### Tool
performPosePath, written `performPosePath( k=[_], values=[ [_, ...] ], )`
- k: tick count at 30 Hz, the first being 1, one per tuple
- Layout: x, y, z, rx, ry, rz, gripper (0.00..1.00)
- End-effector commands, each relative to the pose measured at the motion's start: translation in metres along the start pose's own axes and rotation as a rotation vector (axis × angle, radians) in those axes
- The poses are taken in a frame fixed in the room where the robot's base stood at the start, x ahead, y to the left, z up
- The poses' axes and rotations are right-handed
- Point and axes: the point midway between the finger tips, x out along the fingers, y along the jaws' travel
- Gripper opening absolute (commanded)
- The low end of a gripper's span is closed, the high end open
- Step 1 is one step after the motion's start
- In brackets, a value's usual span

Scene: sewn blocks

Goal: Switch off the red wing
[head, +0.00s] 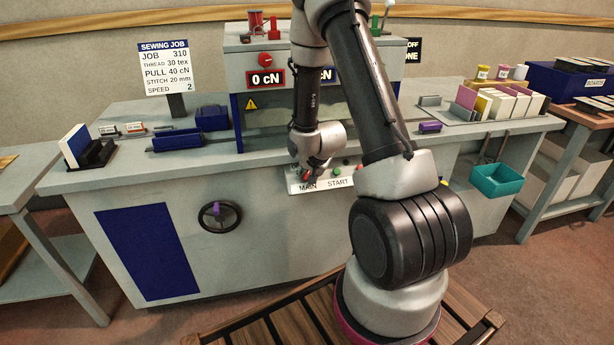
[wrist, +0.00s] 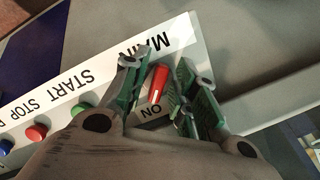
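The red wing (wrist: 158,84) is a small red lever with a pale stripe on the white switch panel (wrist: 185,38), by the word MAIN. Its lower end in the wrist view is close to the upside-down ON label. My gripper (wrist: 163,72) is open, with its green-padded fingers on either side of the wing. I cannot tell whether either finger touches it. In the head view my gripper (head: 313,177) is low at the front panel of the bench, and the fingers and wing are too small there to make out clearly.
On the same panel, a green button (wrist: 78,109), a red button (wrist: 36,132) and a blue button (wrist: 5,147) sit beside my gripper. A handwheel (head: 220,215) is on the bench front to the left. A teal bin (head: 497,180) hangs at the right.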

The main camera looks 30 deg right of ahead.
Motion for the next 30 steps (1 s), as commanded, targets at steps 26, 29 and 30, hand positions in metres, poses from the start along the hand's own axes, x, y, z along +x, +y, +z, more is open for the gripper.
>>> performPosePath(
  k=[26,29,30],
  values=[
    [0.0003,0.0009,0.0,-0.23,-0.001,0.042,0.0],
    [0.0003,0.0013,-0.0003,-0.32,0.0,0.058,0.0],
    [0.0003,0.0016,-0.0004,-0.357,0.0,0.065,0.0]
  ],
)
